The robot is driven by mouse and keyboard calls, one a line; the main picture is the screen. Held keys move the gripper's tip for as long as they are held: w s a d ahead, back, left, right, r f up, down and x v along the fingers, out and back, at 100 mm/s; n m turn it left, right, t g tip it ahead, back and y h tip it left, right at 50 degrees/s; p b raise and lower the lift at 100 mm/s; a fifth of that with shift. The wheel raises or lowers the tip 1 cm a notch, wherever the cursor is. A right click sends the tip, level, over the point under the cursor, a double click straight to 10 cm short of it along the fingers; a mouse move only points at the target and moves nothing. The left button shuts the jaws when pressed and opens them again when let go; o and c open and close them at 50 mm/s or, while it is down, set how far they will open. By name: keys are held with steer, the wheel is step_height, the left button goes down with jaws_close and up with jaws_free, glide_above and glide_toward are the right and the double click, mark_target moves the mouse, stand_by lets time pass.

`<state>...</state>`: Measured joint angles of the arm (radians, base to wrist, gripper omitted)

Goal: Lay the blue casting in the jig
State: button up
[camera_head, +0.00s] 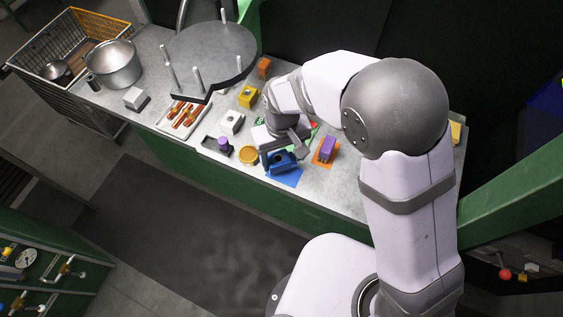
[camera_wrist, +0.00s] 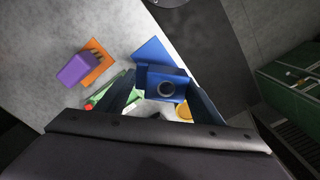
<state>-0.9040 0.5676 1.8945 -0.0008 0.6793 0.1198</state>
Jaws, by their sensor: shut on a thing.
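The blue casting (camera_head: 283,164) is a block with a round hole, at the front of the bench. It also shows in the wrist view (camera_wrist: 180,80), between my fingers. My gripper (camera_wrist: 165,92) is shut on it; in the head view my gripper (camera_head: 284,145) comes down on it from behind. A flat blue patch (camera_head: 289,179) lies beside and partly under the casting in view. A low dark tray (camera_head: 208,144) with a purple knob stands to the left; I cannot tell whether it is the jig. My wrist hides part of the bench.
A yellow disc (camera_head: 248,154) sits close left of the casting. A purple block (camera_head: 328,148) on an orange patch is to the right. White (camera_head: 231,122) and yellow (camera_head: 247,97) blocks stand behind. A grey pegged disc (camera_head: 213,55) overhangs the back. Bare bench shows at front right.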

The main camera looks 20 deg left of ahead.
mark_target(282, 165)
steer(key=shift+f+p, duration=0.5)
steer(key=shift+f, duration=1.6)
steer(key=shift+f, duration=0.1)
steer(key=o, duration=1.3)
step_height(282, 165, up, 12)
steer(key=b, duration=0.3)
